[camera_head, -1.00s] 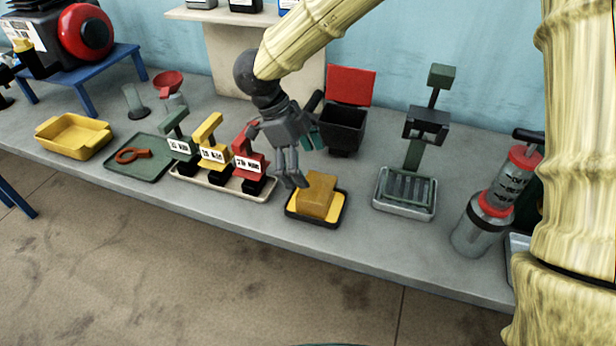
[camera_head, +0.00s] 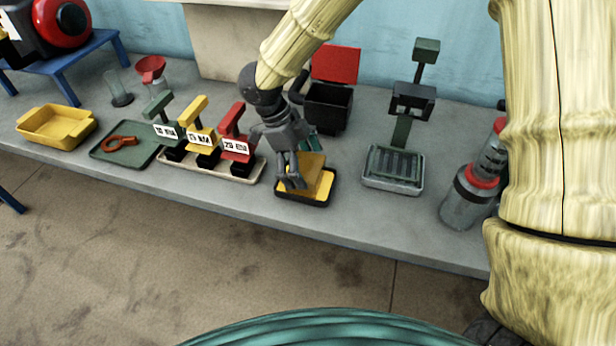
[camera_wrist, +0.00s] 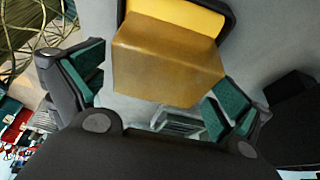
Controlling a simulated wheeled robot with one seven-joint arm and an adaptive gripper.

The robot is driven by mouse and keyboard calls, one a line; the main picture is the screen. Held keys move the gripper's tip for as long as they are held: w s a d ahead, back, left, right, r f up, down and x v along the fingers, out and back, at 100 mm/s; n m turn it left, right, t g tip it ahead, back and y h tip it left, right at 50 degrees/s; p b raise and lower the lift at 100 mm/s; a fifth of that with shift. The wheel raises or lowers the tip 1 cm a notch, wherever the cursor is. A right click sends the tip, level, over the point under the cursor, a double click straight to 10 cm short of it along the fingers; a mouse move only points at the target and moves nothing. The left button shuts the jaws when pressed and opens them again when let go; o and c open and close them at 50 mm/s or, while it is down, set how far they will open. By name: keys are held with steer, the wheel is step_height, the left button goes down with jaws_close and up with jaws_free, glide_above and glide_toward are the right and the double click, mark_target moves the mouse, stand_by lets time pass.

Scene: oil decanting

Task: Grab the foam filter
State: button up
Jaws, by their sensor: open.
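The foam filter (camera_wrist: 165,62) is a tan-yellow block. In the head view the filter (camera_head: 319,178) is at a black tray with a yellow inside (camera_head: 290,197), near the front edge of the bench; my fingers partly cover it. My gripper (camera_head: 294,184) is at the filter's left side in that view. In the wrist view my gripper (camera_wrist: 155,88) is open, with one green-padded finger to each side of the filter's near end. Gaps show between the pads and the block, and whether anything touches is unclear.
A rack of red, yellow and green handled tools (camera_head: 215,174) stands close on the left. A black bin with a red lid (camera_head: 328,105) is behind. A scale-like stand (camera_head: 393,178) is to the right, then a grey canister (camera_head: 468,200). Bare bench lies between tray and stand.

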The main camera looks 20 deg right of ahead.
steer(key=shift+w+x, duration=0.2)
steer(key=shift+x, duration=0.8)
steer(key=shift+s+r, duration=0.1)
steer(key=shift+a, duration=0.1)
steer(key=c, duration=1)
steer(key=shift+o, duration=0.2)
